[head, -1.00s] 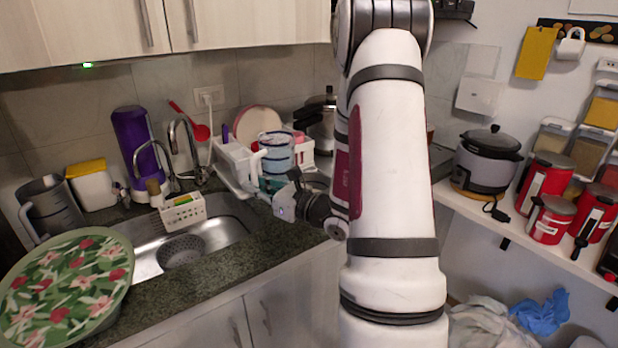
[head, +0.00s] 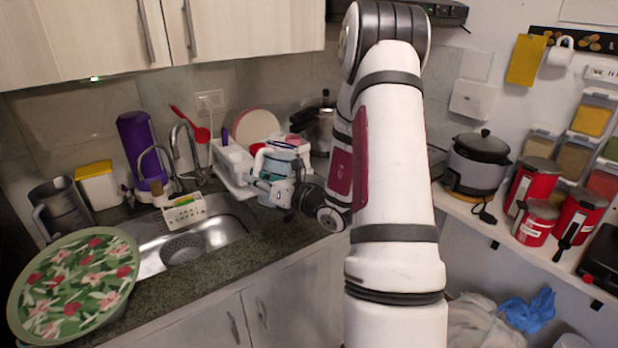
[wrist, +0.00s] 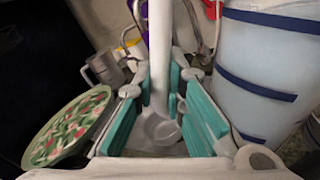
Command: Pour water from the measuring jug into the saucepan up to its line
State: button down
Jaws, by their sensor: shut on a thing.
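The measuring jug (head: 284,155) is pale and translucent with blue bands and a white handle. It is in front of the dish rack in the head view and fills the right side of the wrist view (wrist: 262,72). My gripper (head: 268,187) is in front of the jug, partly covering its lower body. In the wrist view its teal-padded fingers (wrist: 160,118) are shut on the upright white handle (wrist: 160,60). The water level is not clear. I cannot make out a saucepan for certain; my arm hides part of the counter.
A white dish rack (head: 232,165) stands behind the jug. A metal pot (head: 322,130) is behind it to the right. The sink (head: 205,243) with a white caddy (head: 184,212), a floral tray (head: 75,280) and a grey pitcher (head: 62,207) are to the left.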

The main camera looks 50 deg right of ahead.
aim_at(277, 155)
jog(key=shift+w+d+r, duration=0.1)
jog(key=shift+r, duration=0.1)
jog(key=shift+d+r+m, duration=0.15)
jog(key=shift+r+m, duration=0.05)
jog(key=shift+m, duration=0.3)
jog(key=shift+w+d+r+m+p, duration=0.1)
jog(key=shift+d+r+m+p, duration=0.4)
jog(key=shift+d+m+p, duration=0.35)
dwell(0.4)
jog(key=shift+d+r, duration=0.1)
jog(key=shift+d+f+m, duration=0.1)
jog(key=shift+f+m, duration=0.1)
jog(key=shift+m, duration=0.25)
jog(key=shift+f, duration=0.1)
jog(key=shift+w+d+f+m+p, duration=0.15)
jog(key=shift+d+f+m, duration=0.3)
jog(key=shift+m, duration=0.55)
jog(key=shift+w+d+f+m+p, duration=0.1)
jog(key=shift+d+f+m+p, duration=0.15)
jog(key=shift+d+m, duration=0.55)
dwell(2.9)
